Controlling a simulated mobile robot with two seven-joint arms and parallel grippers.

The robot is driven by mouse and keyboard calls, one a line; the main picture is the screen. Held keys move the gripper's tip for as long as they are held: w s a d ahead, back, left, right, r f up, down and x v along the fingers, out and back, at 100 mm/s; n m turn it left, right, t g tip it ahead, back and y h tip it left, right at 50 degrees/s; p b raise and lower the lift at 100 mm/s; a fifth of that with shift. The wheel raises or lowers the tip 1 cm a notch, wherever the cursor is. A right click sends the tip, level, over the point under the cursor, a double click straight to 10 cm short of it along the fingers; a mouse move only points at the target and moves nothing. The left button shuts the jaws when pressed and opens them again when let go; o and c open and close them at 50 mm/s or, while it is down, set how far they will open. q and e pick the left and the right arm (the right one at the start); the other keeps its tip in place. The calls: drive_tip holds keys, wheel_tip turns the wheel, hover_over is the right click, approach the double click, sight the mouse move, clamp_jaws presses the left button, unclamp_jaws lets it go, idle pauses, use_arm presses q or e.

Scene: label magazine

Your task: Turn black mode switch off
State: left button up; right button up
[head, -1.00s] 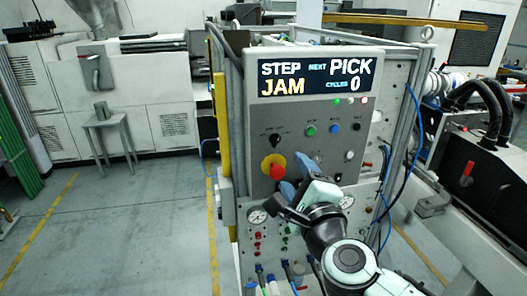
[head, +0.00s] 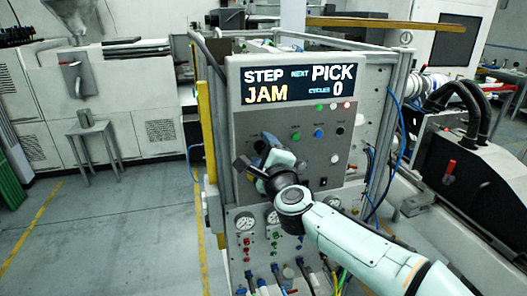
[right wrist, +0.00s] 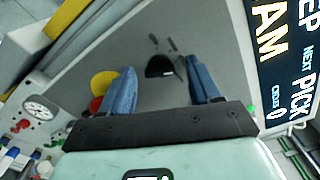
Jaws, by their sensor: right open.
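The black mode switch (right wrist: 160,66) is a dark knob on the grey panel (head: 250,120), with dark marks around it, in the right wrist view. In the head view it is hidden behind my right gripper. My right gripper (head: 266,146) is at the panel's left part, below the display. In the right wrist view its two blue fingers (right wrist: 160,75) are spread wide, with the knob showing between their tips. I cannot tell whether the fingers touch the panel. My left gripper is not in view.
A red button (right wrist: 95,104) on a yellow disc (right wrist: 103,83) sits close beside one finger. The display (head: 299,82) reads STEP, NEXT PICK, JAM, CYCLES 0. Green (head: 296,136) and blue (head: 318,132) buttons lie to the right. Gauges, hoses and cables are below.

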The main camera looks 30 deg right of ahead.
drive_tip(key=shift+c, duration=0.3)
drive_tip(key=c, duration=1)
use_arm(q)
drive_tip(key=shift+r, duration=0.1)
use_arm(e)
drive_tip(key=n+p, duration=0.2)
drive_tip(key=n, duration=0.2)
drive_tip(key=shift+r+n, duration=0.1)
drive_tip(key=shift+n, duration=0.2)
drive_tip(key=n+p, duration=0.2)
drive_tip(key=n, duration=0.2)
drive_tip(key=shift+n+p, duration=0.3)
drive_tip(key=n+p, duration=0.2)
drive_tip(key=n, duration=0.2)
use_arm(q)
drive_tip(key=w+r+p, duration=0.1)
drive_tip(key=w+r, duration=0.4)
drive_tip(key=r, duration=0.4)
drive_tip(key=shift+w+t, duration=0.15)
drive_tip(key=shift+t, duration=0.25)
use_arm(e)
drive_tip(key=shift+n, duration=2.4)
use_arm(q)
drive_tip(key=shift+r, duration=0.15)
